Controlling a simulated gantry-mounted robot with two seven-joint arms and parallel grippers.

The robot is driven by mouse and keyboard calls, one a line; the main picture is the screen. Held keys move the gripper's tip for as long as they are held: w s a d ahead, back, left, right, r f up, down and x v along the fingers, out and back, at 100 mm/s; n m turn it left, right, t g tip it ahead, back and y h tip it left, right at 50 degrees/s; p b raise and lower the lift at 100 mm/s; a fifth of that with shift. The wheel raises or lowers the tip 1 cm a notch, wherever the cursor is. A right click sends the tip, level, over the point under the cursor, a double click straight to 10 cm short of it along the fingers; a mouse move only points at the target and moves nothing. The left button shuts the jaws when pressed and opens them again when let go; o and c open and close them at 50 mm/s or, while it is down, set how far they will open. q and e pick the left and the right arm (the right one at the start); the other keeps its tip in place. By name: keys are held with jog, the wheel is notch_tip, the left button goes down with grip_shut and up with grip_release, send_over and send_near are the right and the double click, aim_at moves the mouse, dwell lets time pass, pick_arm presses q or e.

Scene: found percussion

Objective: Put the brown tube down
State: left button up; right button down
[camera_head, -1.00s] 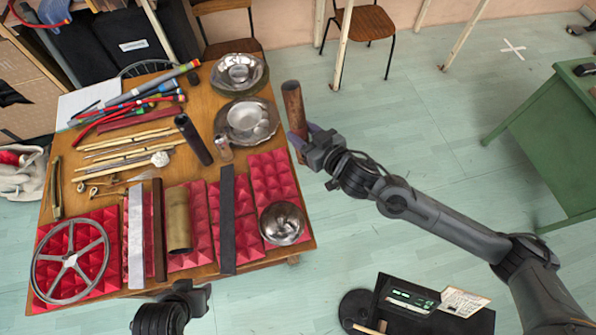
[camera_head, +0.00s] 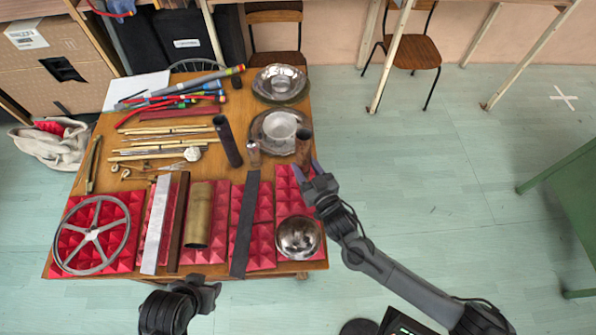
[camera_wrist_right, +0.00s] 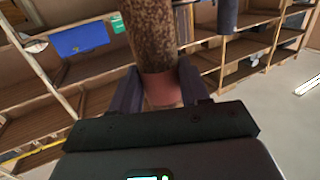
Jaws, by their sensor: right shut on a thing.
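The brown tube (camera_head: 304,146) is a mottled rusty cylinder, held upright at the right side of the table (camera_head: 262,165). My right gripper (camera_head: 306,174) is shut on its lower part. In the right wrist view the tube (camera_wrist_right: 151,38) stands between the two dark fingers (camera_wrist_right: 160,88), with a reddish lower end. The tube is over or beside the right table edge, near the red foam; whether it touches anything is unclear. My left gripper (camera_head: 208,290) is at the front edge of the table, and its fingers do not show clearly.
Red pyramid foam (camera_head: 287,186) lies under a steel bowl (camera_head: 298,238), a brass tube (camera_head: 198,215) and a dark bar (camera_head: 245,222). A spoked wheel (camera_head: 92,235) lies front left. Metal dishes (camera_head: 280,84) are at the back right.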

aim_at(298, 164)
jog(key=shift+w+a+f, duration=0.45)
jog(key=shift+w+a, duration=0.1)
jog(key=shift+w, duration=0.1)
jog(key=shift+w+a+f, duration=0.4)
jog(key=shift+w+a, duration=0.1)
jog(key=shift+w, duration=0.1)
notch_tip(298, 164, down, 4)
jog(key=shift+b, duration=0.45)
jog(key=shift+f, duration=0.15)
jog(key=c, duration=0.5)
grip_release()
jog(key=shift+c, duration=0.2)
